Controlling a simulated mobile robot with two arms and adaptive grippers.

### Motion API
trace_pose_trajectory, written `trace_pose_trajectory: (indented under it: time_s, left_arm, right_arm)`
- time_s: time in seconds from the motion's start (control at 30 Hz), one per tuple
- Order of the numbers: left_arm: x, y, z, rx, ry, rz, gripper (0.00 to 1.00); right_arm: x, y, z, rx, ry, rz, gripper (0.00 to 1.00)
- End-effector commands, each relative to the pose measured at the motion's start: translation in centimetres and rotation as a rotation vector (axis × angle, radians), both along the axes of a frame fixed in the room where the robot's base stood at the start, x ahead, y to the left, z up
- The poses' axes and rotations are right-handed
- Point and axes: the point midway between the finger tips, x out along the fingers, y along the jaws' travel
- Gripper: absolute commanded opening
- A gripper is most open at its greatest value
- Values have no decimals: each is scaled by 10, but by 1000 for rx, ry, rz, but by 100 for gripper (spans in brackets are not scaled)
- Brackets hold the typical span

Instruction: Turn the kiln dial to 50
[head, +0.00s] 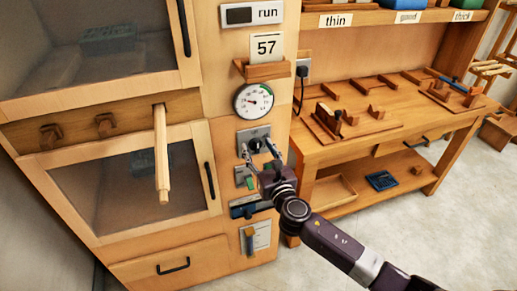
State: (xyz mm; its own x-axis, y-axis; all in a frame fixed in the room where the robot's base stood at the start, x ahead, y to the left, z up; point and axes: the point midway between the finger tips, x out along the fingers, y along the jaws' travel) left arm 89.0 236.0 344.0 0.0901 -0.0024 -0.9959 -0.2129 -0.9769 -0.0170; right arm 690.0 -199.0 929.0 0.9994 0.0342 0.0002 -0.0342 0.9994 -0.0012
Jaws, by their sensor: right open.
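The kiln (215,110) is a wooden cabinet on the left of the head view. A round white gauge with a needle (253,100) is on its front panel, and its small figures are too small to read. Below the gauge, a dark knob (256,145) sits on a grey plate; I take this as the dial. My right gripper (257,147) is open, with its fingertips on either side of the knob. I cannot tell whether they touch it. The knob's setting is unreadable. My left gripper is not in view.
A wooden rod (161,155) sticks out from the cabinet at left. A green-marked switch (243,177) and a blue-grey fitting (250,207) lie below the knob. A wooden workbench (352,150) with fixtures stands at right.

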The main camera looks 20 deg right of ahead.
Motion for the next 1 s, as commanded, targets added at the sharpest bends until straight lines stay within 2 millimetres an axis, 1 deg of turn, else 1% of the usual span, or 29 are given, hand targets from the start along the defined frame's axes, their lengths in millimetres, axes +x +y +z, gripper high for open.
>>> trace_pose_trajectory:
  time_s: [0.23,0.27,0.6,0.63,0.83,1.0]
  left_arm:
    - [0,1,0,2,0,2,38]
    - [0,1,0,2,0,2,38]
    - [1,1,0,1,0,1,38]
    - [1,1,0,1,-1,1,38]
    - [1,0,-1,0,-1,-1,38]
    - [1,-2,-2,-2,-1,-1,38]
  right_arm:
    - [1,0,0,1,1,0,48]
    - [1,0,0,1,1,0,45]
    - [1,0,0,1,1,0,8]
    - [1,0,0,1,1,0,7]
    - [1,0,-1,16,2,0,7]
    - [1,0,-1,74,4,-1,6]
